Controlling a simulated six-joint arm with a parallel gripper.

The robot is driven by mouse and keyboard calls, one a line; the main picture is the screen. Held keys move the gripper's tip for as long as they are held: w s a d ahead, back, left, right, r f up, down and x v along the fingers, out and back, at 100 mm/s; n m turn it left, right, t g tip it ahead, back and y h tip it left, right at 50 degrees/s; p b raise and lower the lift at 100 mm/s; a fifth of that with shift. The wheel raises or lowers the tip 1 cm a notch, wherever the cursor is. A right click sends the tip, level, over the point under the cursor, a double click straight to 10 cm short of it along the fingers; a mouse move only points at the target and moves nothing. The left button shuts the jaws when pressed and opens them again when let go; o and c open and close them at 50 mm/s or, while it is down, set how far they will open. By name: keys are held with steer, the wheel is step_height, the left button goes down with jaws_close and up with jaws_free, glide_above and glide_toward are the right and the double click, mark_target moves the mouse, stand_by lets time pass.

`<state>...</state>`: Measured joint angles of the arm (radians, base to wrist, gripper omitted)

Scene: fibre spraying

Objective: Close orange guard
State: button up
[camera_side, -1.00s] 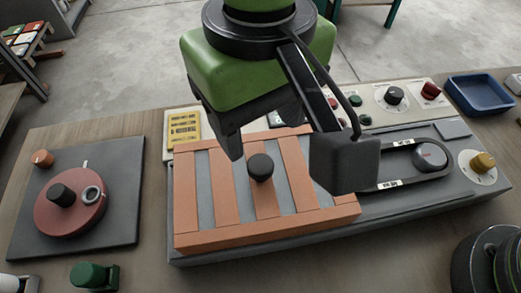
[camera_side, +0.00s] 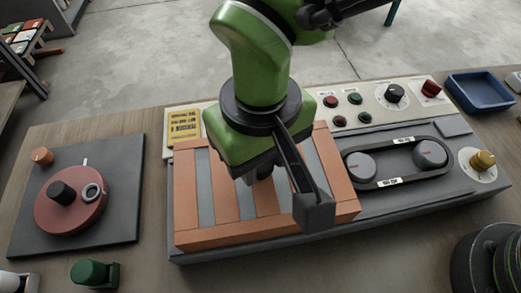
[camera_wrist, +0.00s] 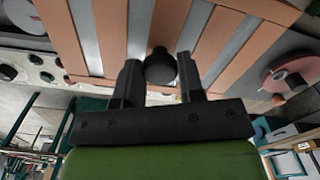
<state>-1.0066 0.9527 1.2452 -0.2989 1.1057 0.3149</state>
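The orange guard (camera_side: 216,235) is a slatted cover with orange bars and grey gaps. It lies over the left part of the grey machine base (camera_side: 440,195); two grey dials (camera_side: 430,154) inside a black belt loop are uncovered to its right. In the wrist view the guard's round black knob (camera_wrist: 160,68) stands between the two fingers of my gripper (camera_wrist: 158,80). The fingers are apart, one on each side, with narrow gaps showing. In the side view my gripper is low over the guard and hides the knob.
A control panel (camera_side: 350,117) with buttons and knobs stands behind. A red disc (camera_side: 70,215) on a dark plate lies left, a green part (camera_side: 92,273) at the front.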

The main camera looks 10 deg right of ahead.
jaws_close()
steer(key=d, duration=2.2)
steer(key=shift+d, duration=0.25)
steer(key=o, duration=0.9)
jaws_free()
steer(key=shift+r, duration=0.15)
step_height(320, 180, up, 10)
